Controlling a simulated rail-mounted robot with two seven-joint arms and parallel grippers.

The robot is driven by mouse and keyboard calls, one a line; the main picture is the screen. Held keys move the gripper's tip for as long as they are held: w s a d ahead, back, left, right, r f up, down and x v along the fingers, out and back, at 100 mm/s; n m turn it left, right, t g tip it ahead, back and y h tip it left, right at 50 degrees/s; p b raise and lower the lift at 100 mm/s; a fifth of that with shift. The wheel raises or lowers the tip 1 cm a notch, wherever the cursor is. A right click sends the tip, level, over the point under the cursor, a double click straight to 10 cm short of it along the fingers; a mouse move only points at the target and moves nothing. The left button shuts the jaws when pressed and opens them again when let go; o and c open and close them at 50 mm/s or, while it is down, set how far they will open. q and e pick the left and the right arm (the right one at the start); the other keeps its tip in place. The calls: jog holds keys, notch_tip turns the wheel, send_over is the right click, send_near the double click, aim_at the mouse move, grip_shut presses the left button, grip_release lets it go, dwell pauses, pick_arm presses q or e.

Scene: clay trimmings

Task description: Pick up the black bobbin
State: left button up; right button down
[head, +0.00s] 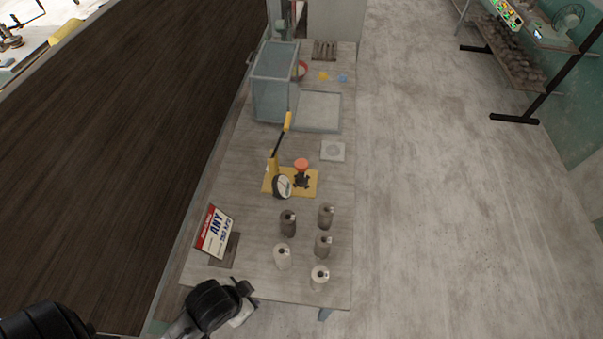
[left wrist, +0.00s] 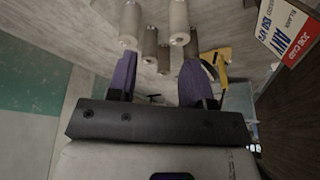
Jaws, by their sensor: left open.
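Several bobbins stand upright at the near end of the table. The darkest, which I take as the black bobbin (head: 288,224), is at the back left of the group. Two grey-brown bobbins (head: 325,216) (head: 323,246) stand to its right, and two pale ones (head: 283,257) (head: 320,278) are nearer. My left gripper (head: 246,291) is at the near left table corner, apart from the bobbins. In the left wrist view its purple fingers (left wrist: 156,72) are spread and empty; the black bobbin (left wrist: 190,46) shows partly behind one finger. My right gripper is not in view.
A red and white sign (head: 214,233) stands at the table's left edge. Farther back are a flat square (head: 333,151), a tray (head: 320,110) and a grey box (head: 272,90).

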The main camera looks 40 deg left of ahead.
pick_arm(q)
jog(key=shift+o, duration=0.3)
jog(key=o, duration=0.8)
